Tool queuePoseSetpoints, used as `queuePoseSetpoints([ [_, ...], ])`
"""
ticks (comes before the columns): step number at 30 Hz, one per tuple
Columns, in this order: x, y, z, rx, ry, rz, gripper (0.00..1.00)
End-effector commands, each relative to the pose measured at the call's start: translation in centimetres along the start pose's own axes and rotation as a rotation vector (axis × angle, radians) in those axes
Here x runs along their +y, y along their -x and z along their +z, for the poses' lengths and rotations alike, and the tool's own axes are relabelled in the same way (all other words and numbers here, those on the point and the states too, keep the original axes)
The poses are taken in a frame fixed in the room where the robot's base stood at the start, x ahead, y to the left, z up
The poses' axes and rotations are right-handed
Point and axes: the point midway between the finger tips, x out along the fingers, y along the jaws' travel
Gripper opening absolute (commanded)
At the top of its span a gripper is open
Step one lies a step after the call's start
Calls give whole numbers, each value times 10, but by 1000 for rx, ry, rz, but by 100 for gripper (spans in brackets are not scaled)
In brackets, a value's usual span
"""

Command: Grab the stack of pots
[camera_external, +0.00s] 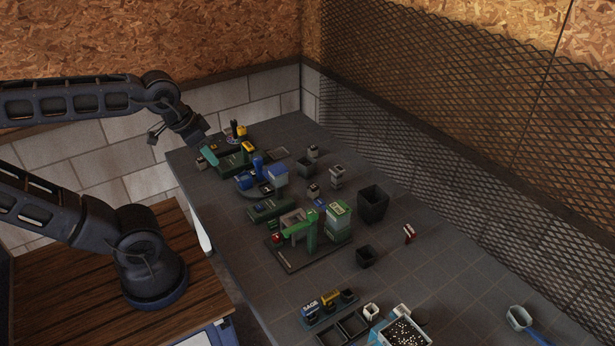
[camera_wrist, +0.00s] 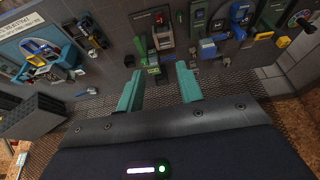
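My gripper (camera_external: 208,154) is at the far left end of the dark table, above its edge, near a green device. In the wrist view its two teal fingers (camera_wrist: 158,74) are spread apart with nothing between them. A tall black square pot (camera_external: 372,206) stands right of centre on the table, far from my gripper; I cannot tell whether it is several nested pots. A smaller black pot (camera_external: 366,257) stands in front of it. In the wrist view a dark, ridged stack (camera_wrist: 32,116) shows at the lower left, well apart from the fingers; I cannot tell for sure that it is the pots.
A green machine (camera_external: 302,228) stands mid-table beside a green-and-white container (camera_external: 338,222). A blue machine (camera_external: 258,170) stands nearer my gripper. A tray of white-specked soil (camera_external: 404,332) is at the front. A mesh wall (camera_external: 450,110) borders the right side. The table's right part is mostly clear.

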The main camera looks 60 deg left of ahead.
Motion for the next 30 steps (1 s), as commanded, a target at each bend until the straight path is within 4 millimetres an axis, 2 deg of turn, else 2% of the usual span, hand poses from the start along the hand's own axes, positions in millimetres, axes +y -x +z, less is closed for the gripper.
queuePoseSetpoints([
  [14, 0, 0, 0, 0, 0, 0, 36],
  [17, 0, 0, 0, 0, 0, 0, 52],
  [24, 0, 0, 0, 0, 0, 0, 99],
  [30, 0, 0, 0, 0, 0, 0, 100],
])
